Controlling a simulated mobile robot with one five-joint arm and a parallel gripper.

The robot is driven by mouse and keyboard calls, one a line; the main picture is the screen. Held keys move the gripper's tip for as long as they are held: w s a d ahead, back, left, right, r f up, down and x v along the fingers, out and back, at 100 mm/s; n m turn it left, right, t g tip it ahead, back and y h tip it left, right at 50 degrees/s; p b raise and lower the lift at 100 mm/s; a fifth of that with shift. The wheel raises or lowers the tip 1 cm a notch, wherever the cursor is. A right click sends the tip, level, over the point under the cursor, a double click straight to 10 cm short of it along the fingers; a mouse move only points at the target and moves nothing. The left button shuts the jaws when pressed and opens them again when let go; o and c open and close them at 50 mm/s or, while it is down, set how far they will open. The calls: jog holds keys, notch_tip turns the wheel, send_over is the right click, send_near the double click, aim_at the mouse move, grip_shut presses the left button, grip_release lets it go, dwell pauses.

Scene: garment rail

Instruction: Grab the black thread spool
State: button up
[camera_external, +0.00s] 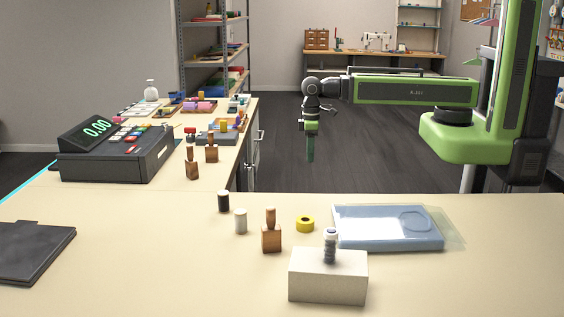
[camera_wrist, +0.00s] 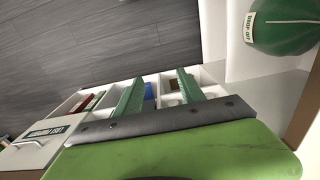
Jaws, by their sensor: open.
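The black thread spool (camera_external: 223,201) stands upright on the near counter, left of the middle in the external view. The black spool is not seen in the wrist view.
A wooden-handled block (camera_external: 271,236), yellow tape roll (camera_external: 305,223), pale block with a grey-handled item (camera_external: 328,276) and blue clear case (camera_external: 388,228) stand right of the spools. A cash register (camera_external: 117,150) is at left.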

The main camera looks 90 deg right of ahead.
jog(key=shift+o, duration=0.9)
